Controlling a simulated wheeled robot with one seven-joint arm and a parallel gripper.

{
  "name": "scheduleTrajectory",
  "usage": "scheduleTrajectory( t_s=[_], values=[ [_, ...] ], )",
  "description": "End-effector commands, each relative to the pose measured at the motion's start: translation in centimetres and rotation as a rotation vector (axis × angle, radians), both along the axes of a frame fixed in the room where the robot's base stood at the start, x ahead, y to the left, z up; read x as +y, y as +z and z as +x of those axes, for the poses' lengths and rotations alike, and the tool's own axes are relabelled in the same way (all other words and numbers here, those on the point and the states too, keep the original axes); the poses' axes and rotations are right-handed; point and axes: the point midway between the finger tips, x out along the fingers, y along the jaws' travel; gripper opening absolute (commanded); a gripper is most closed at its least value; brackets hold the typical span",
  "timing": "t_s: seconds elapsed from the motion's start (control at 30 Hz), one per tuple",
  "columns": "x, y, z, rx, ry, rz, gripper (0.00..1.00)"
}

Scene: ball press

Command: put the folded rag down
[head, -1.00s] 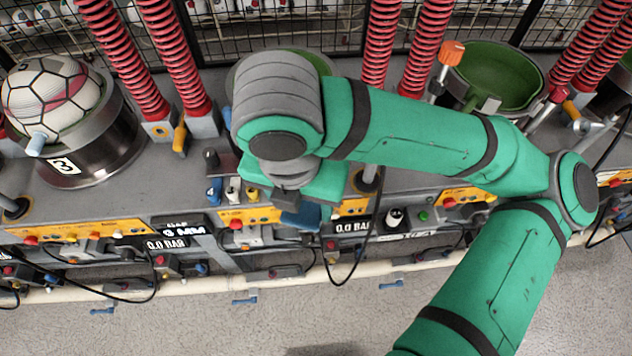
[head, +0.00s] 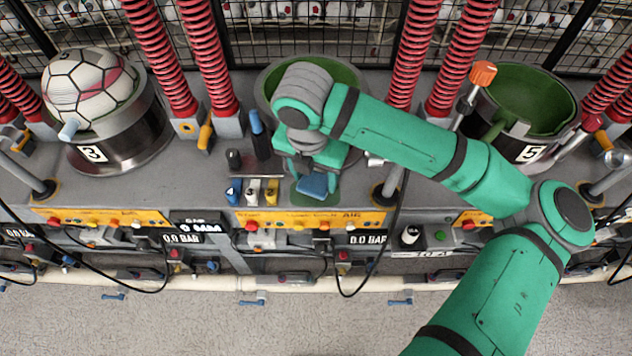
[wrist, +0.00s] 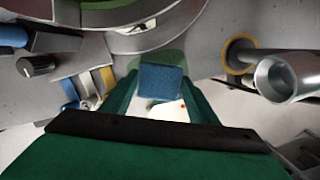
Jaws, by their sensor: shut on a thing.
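The folded rag (head: 313,185) is a small blue pad in front of the middle press cup. My gripper (head: 311,174) is shut on it and points down at the bench. In the wrist view the rag (wrist: 160,80) sits between the two green fingers of my gripper (wrist: 159,92). A green round patch (wrist: 168,57) shows on the grey bench just beyond the rag; it also shows around the rag in the head view (head: 316,197). I cannot tell whether the rag touches the patch. The rag's underside is hidden.
A metal post (wrist: 284,78) stands to the right. The middle cup (head: 268,80) is behind. A ball (head: 88,88) sits in cup 3; cup 5 (head: 520,100) looks empty.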

Motion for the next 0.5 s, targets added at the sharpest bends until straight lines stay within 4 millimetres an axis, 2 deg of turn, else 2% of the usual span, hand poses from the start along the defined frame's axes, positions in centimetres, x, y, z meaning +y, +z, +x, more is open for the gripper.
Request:
scheduleTrajectory(
  t_s=[0.1,0.3,0.5],
  values=[
    [0.0,-1.1,0.8,0.002,-0.002,-0.001,0.36],
    [0.0,-3.6,0.7,0.001,-0.001,0.0,0.36],
    [0.0,-4.0,0.7,0.001,-0.001,0.0,0.36]
  ],
)
